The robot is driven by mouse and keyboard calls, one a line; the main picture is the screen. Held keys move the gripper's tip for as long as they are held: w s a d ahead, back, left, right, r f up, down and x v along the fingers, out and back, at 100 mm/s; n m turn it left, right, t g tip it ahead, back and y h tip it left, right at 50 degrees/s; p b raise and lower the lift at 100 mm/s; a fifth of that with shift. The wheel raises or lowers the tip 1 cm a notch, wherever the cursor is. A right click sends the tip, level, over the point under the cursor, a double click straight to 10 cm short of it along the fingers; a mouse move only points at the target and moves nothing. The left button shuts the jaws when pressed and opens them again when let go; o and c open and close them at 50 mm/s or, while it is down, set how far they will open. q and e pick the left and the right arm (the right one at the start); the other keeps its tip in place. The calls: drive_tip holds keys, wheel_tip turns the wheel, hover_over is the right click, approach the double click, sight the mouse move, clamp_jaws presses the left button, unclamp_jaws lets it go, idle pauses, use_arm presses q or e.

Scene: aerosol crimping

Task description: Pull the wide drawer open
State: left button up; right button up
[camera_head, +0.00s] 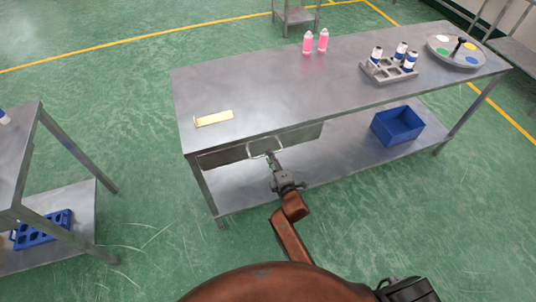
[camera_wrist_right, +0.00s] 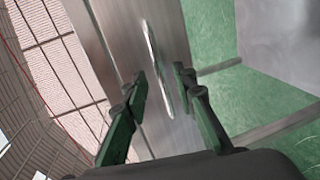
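The wide drawer (camera_head: 226,155) is a grey metal front under the left part of the table's front edge. It looks shut, with its front close beneath the table top. Its bar handle (camera_head: 262,143) stands out from the front. In the right wrist view the handle (camera_wrist_right: 153,52) is a thin bright bar on the drawer front (camera_wrist_right: 118,30). My right gripper (camera_head: 272,159) is at the handle. In the wrist view its fingers (camera_wrist_right: 161,80) are apart, one on each side of the handle's line, and I see no grip on it. My left gripper is out of view.
Another table (camera_head: 18,150) is at left.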

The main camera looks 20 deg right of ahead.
drive_tip(key=shift+x, duration=1.7)
clamp_jaws()
